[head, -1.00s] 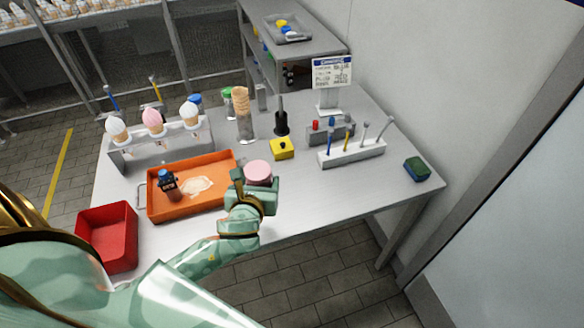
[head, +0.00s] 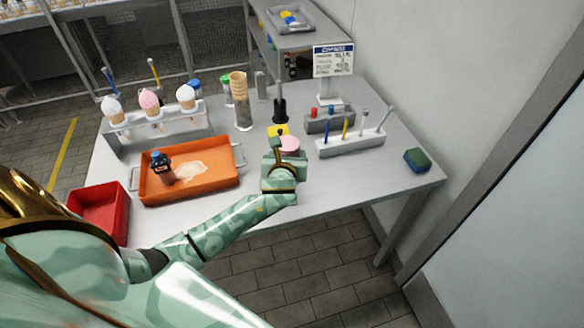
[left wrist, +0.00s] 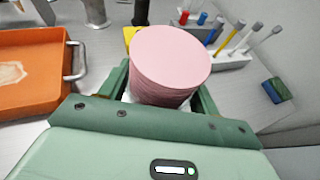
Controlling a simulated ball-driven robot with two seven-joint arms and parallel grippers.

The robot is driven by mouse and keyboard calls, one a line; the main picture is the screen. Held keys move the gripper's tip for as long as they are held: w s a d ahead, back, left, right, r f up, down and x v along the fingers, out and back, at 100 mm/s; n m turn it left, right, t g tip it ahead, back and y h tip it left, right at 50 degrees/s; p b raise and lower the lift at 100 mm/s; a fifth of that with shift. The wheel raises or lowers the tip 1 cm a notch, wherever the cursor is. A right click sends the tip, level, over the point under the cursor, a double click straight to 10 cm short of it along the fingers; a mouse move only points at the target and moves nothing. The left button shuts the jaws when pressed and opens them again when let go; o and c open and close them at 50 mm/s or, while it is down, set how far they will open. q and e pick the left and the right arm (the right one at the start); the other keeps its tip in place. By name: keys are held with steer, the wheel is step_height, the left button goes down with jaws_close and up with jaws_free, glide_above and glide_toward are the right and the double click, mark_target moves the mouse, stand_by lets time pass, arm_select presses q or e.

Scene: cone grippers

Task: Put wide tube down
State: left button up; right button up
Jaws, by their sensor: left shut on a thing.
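The wide tube (head: 290,145) is a short pink cylinder, seen from above in the head view. It also shows large in the left wrist view (left wrist: 170,58), standing upright between the fingers. My left gripper (head: 285,160) is shut on it near the middle of the table (head: 330,185). The lower part of the tube is hidden by the gripper, so I cannot tell whether it touches the table. My right gripper is not in view.
A yellow block (head: 277,130) stands just behind the tube. The orange tray (head: 215,183) is to the left, with a bottle (head: 160,167) in it.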

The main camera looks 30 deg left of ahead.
arm_select(q)
steer(key=shift+w+a+f+b, duration=0.15)
steer(key=shift+w+f+b, duration=0.35)
steer(key=shift+w+f, duration=0.65)
step_height(320, 180, down, 4)
steer(key=shift+r+b, duration=0.15)
steer(key=shift+b, duration=0.85)
steer(key=shift+r, duration=0.1)
steer(key=o, duration=1.2)
